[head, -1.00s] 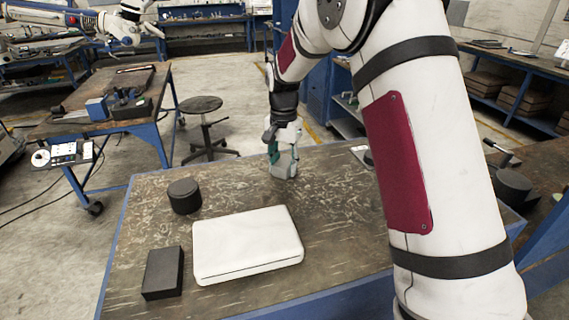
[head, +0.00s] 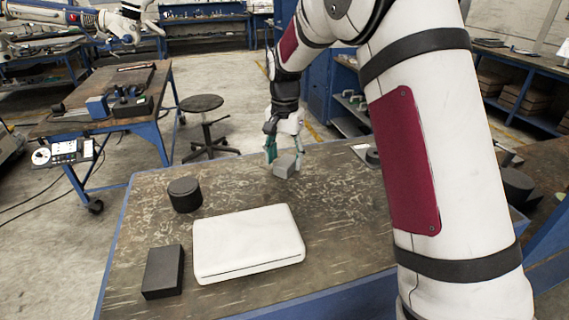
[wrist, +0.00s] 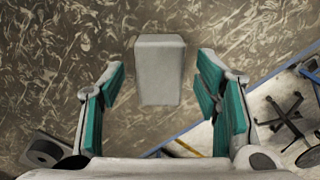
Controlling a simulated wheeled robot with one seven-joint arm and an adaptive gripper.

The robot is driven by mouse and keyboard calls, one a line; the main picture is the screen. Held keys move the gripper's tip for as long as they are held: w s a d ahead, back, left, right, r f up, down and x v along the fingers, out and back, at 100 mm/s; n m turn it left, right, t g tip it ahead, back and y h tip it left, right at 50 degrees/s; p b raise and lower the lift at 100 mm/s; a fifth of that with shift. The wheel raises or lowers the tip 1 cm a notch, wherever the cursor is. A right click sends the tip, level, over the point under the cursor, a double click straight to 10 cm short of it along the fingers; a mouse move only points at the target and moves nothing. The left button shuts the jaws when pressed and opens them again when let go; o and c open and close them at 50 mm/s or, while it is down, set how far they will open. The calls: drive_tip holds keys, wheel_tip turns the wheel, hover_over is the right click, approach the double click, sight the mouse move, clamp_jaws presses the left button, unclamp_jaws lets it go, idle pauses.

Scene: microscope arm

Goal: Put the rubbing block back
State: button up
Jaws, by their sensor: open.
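The rubbing block, a small plain grey block (head: 287,164), rests on the worn dark table near its far edge in the head view. My gripper (head: 284,149), with green-padded fingers, is open just above and behind it. In the wrist view the block (wrist: 160,70) shows in the gap between the two spread fingers (wrist: 161,80), with clear space on both sides. Neither finger appears to touch it.
A white flat case (head: 247,243), a black cylinder (head: 184,195) and a black box (head: 163,272) stand on the near left of the table (head: 335,215). A dark ring-shaped item (head: 373,157) lies right of the block. The table's middle is clear.

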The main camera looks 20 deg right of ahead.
sight(285, 162)
wheel_tip(285, 162, up, 9)
drive_tip(key=b, duration=0.2)
drive_tip(key=s+r+n+t, duration=0.1)
drive_tip(key=s+r+n, duration=0.1)
drive_tip(key=s+r, duration=0.55)
drive_tip(key=s+f+n+t, duration=0.2)
drive_tip(key=s+n, duration=0.1)
drive_tip(key=s, duration=0.9)
drive_tip(key=s+f+n+t, duration=0.1)
drive_tip(key=s+n, duration=0.3)
drive_tip(key=s, duration=0.8)
drive_tip(key=shift+s+d+f+t, duration=0.25)
drive_tip(key=shift+f+t, duration=0.1)
drive_tip(key=shift+t, duration=0.35)
